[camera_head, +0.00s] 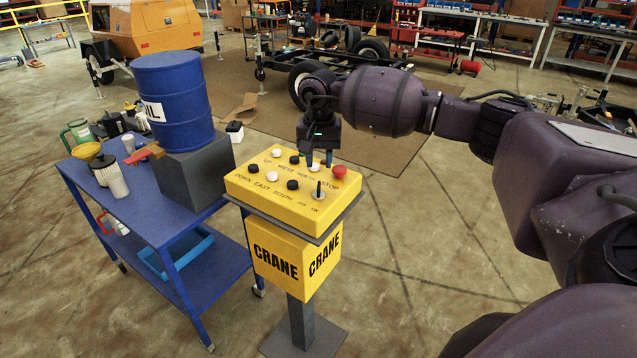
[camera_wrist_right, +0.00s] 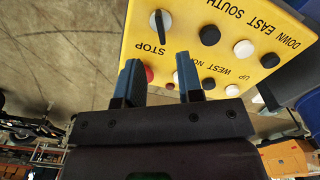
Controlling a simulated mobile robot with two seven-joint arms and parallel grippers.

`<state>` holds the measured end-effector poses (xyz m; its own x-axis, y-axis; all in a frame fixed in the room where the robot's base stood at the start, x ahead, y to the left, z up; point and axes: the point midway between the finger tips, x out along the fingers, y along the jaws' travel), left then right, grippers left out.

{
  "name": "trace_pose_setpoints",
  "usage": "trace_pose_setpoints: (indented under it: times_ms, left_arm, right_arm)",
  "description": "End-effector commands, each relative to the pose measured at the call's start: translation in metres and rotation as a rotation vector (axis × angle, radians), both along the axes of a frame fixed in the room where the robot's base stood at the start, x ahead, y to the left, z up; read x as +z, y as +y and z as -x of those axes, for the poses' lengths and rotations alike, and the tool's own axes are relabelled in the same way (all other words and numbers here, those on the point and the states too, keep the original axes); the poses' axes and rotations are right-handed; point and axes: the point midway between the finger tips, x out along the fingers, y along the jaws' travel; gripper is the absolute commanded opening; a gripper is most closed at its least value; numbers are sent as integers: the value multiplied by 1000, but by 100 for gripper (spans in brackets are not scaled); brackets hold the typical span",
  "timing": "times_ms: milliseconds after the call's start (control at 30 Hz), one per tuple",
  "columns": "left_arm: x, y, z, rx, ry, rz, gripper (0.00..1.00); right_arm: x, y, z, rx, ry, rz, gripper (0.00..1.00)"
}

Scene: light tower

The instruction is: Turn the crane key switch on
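The crane key switch (camera_head: 319,192) is a silver disc with a dark upright key handle. It sits at the near right of the yellow control panel (camera_head: 262,205), by small OFF and ON lettering. In the right wrist view the key switch (camera_wrist_right: 160,22) lies beyond the fingertips, its dark handle running up and down the picture. My right gripper (camera_head: 318,162) is over the panel's far edge, near the red stop button (camera_head: 339,172). In the wrist view its two blue fingers (camera_wrist_right: 160,75) are apart, with no object held between them. They are clear of the key. My left gripper is out of view.
Black and white buttons (camera_head: 272,176) sit left of the key. The panel stands on a yellow CRANE box (camera_head: 283,262) on a post. A blue cart (camera_head: 160,220) with a blue oil drum (camera_head: 175,100) stands close on the left. Floor right of the post is free.

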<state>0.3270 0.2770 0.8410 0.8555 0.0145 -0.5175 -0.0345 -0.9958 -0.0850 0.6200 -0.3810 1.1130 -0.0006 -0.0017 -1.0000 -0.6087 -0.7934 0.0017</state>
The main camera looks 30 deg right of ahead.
Motion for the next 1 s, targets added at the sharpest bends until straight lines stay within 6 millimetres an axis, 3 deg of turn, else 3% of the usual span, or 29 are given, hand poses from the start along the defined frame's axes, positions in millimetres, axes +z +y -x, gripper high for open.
trace_pose_setpoints:
  times_ms: [200, 433, 867, 1000]
  left_arm:
    - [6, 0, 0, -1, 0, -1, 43]
    - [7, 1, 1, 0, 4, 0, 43]
    - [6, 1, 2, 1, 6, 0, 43]
    - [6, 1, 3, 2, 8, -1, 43]
  right_arm:
    - [-39, 1, 0, 0, 3, -2, 34]
    - [-66, 1, 0, -1, 2, -1, 34]
    - [-75, 1, 0, 0, 0, -1, 34]
    - [-75, 1, 0, 0, 0, -1, 16]
